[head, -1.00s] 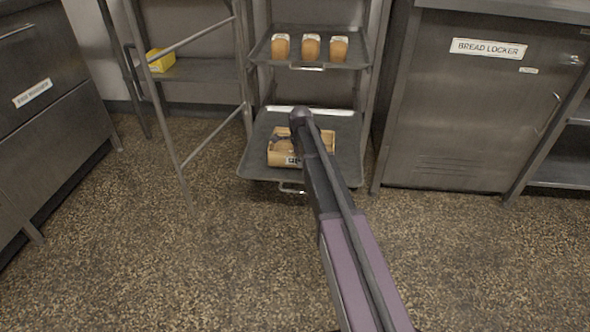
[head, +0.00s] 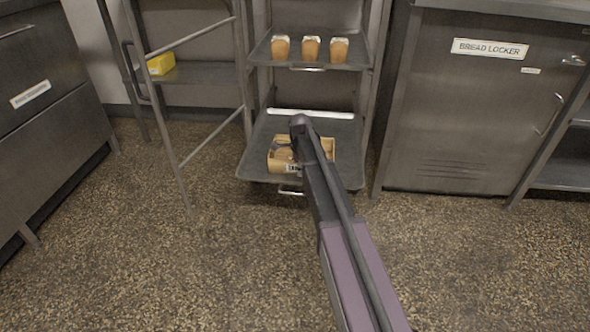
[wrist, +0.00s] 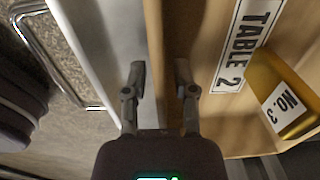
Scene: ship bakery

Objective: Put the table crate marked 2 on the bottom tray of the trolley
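The wooden crate (head: 316,157) sits on the lower tray (head: 253,150) of the trolley, with brown rounded things in it. My arm covers part of it in the head view. In the wrist view the crate (wrist: 205,25) carries a "TABLE 2" label (wrist: 241,45). A golden piece with a "NO. 3" tag (wrist: 284,106) lies at its right. My gripper (wrist: 161,78) has its two fingers apart, one on each side of the crate's left edge. I cannot tell whether either finger touches it.
Several loaves, three in a row (head: 311,49), stand on the trolley's upper tray (head: 352,58). A bread locker (head: 470,125) stands close on the right. A metal rack with a yellow box (head: 161,63) stands on the left. The speckled floor in front is clear.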

